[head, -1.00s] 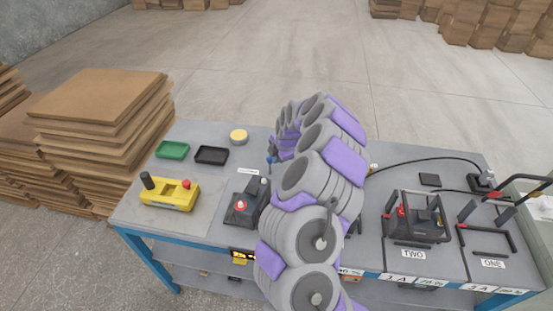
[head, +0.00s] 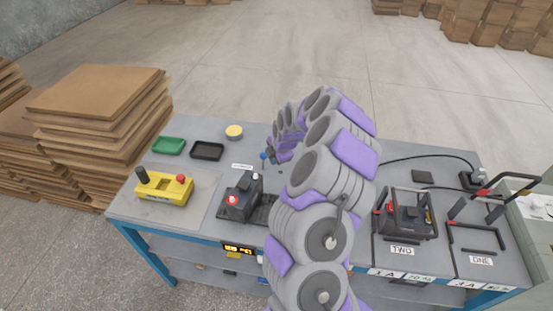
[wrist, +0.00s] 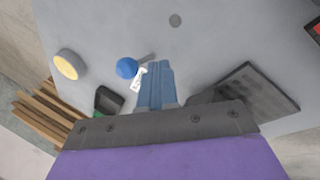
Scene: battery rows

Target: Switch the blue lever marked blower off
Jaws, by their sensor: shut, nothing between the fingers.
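The blue lever has a round blue knob (head: 263,156) on a thin stem at the back of the bench, left of my arm. In the wrist view the knob (wrist: 127,68) is just left of my gripper (wrist: 154,66), with a grey stem running up and right from it. A small white label (head: 242,167) lies beside the lever; its print is too small to read. It also shows in the wrist view (wrist: 138,79), partly behind the fingers. My gripper's blue fingers are shut together and empty. I cannot tell whether they touch the lever.
A black device with a red button (head: 233,200) and a yellow control box (head: 164,187) stand left of my arm. Green (head: 169,145) and black (head: 207,151) trays and a yellow disc (head: 234,131) lie behind. A black-framed unit (head: 405,214) stands right.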

